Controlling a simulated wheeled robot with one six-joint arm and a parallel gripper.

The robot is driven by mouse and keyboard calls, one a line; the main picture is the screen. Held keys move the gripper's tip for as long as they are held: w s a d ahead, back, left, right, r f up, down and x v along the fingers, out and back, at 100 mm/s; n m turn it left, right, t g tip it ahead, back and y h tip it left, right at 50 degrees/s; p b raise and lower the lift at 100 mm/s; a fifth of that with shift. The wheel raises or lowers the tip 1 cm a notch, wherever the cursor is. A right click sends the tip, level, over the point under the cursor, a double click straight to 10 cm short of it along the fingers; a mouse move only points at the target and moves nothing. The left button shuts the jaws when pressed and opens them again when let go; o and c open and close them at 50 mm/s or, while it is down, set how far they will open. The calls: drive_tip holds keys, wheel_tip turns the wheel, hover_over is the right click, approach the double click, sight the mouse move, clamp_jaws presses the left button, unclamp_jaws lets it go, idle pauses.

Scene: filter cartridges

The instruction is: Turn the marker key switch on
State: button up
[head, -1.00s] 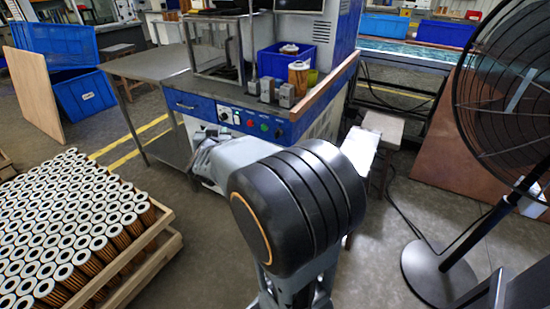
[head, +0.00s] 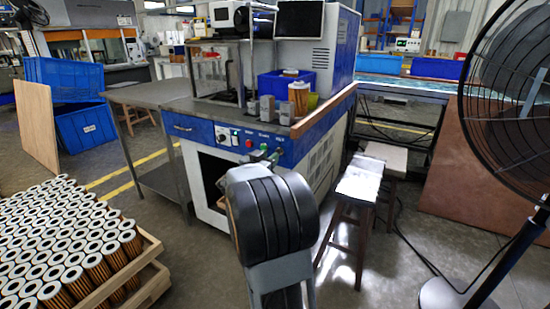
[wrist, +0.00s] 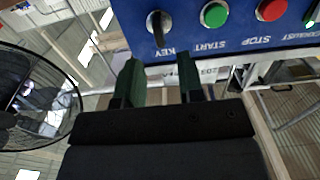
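The marker's blue control panel (head: 205,131) is on the front of the machine. In the wrist view, which shows the panel upside down, the key switch (wrist: 158,25) is a round silver switch with a dark handle lying vertically, above the lettering KEY. My gripper (wrist: 160,80) has two green fingers, apart with nothing between them. They lie just below the key switch in that picture, in line with it; contact does not show. In the head view my wrist hides most of the gripper, near the panel's right part.
Beside the key are a green START button (wrist: 214,14) and a red STOP button (wrist: 271,9). A stool (head: 357,190) stands right of the machine and a large fan (head: 510,90) farther right. Filter cartridges (head: 60,240) fill a pallet at left.

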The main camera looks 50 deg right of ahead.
drive_tip(key=shift+b+x, duration=0.6)
drive_tip(key=shift+x, duration=1.9)
drive_tip(key=shift+c, duration=0.5)
clamp_jaws()
